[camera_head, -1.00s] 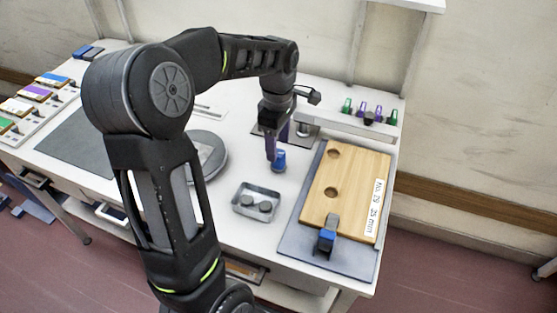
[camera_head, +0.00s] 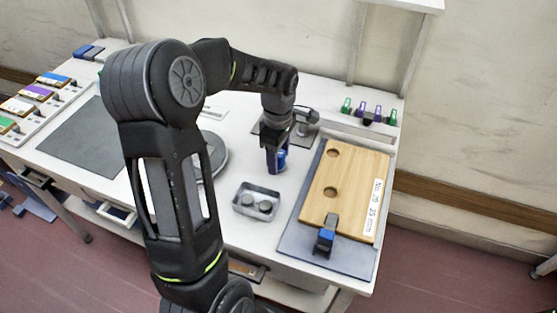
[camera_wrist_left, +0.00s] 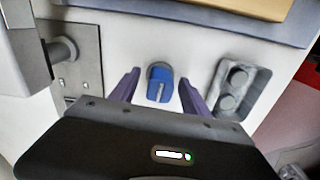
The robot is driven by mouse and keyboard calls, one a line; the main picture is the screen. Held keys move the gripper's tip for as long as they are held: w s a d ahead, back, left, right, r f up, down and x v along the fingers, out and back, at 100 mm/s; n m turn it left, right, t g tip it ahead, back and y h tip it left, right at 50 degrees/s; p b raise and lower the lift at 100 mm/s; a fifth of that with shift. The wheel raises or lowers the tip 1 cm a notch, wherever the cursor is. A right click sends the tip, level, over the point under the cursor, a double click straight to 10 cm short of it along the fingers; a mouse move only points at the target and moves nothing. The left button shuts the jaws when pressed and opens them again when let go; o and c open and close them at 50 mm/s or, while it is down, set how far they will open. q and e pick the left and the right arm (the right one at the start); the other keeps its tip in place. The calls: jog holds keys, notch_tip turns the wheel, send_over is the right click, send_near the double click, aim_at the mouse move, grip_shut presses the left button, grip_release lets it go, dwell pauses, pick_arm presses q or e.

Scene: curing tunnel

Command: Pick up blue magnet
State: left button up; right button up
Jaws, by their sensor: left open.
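The blue magnet (camera_wrist_left: 160,83) stands on the white table, with a grey round top end in the left wrist view. In the head view the blue magnet (camera_head: 282,160) is partly hidden by my left gripper (camera_head: 273,168). In the left wrist view the two purple-grey fingers of my left gripper (camera_wrist_left: 157,90) are apart, one on each side of the magnet, with a gap on both sides. I cannot tell how far the fingertips are above the table. My right gripper is not in view.
A metal tray (camera_head: 239,208) with dark round pieces stands close in front of the magnet. To the right, a wooden board (camera_head: 350,180) lies on a grey mat (camera_head: 297,240) with a blue-and-black clamp (camera_head: 326,238). Several green and purple clips stand on a ledge (camera_head: 345,122) behind.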

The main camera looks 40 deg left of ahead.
pick_arm(q)
grip_shut()
dwell(0.4)
